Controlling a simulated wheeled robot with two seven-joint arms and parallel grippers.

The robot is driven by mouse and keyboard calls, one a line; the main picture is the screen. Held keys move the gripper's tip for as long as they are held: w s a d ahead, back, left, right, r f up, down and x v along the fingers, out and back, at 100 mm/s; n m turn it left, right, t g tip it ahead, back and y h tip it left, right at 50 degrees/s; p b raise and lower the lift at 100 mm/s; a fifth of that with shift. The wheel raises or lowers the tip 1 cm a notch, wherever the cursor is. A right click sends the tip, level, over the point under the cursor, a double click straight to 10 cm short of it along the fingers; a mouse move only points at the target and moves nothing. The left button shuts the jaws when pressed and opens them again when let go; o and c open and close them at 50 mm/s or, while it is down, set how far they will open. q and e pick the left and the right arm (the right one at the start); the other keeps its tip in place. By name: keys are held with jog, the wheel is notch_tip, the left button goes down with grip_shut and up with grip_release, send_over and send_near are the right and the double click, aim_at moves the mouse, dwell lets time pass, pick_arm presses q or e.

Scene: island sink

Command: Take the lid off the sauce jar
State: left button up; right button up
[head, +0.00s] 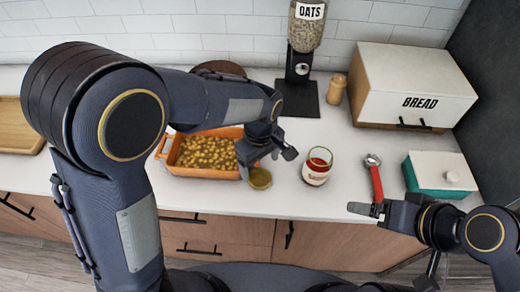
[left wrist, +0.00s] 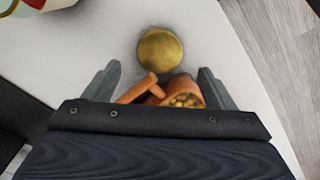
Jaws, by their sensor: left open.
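The sauce jar (head: 316,170) stands upright on the white counter, with a pale label and red sauce showing through its open top. A round gold lid (head: 260,178) lies apart from it on the counter, left of the jar. In the left wrist view the lid (left wrist: 160,50) lies just beyond the fingertips, and part of the jar (left wrist: 36,4) shows at the top left. My left gripper (head: 270,165) is open and empty, close to the lid. My right gripper (head: 372,209) is by the counter's front edge, at the lower end of a red-handled tool; its jaws are unclear.
An orange baking dish (head: 163,148) of small yellow-brown pieces stands left of the lid. The red-handled tool (head: 376,182) lies right of the jar, beside a white-and-teal butter box (head: 440,175). An oats dispenser (head: 303,55), wooden shaker (head: 336,89) and bread box (head: 410,90) stand behind.

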aim_at(260, 178)
pick_arm(q)
notch_tip(260, 178, up, 6)
jog(key=s+a+r+m+t+h, duration=0.1)
jog(key=s+a+r+h, duration=0.15)
jog(key=a, duration=0.35)
jog(key=s+a+r+m+h, duration=0.2)
jog(key=s+a, duration=0.2)
jog(key=a, duration=0.2)
jog(key=s+a+f+m+t, duration=0.1)
jog(key=s+a+m+t, duration=0.3)
jog(key=s, duration=0.6)
jog(key=shift+a+t+y, duration=0.35)
jog(key=shift+a+t, duration=0.05)
jog(key=shift+a, duration=0.25)
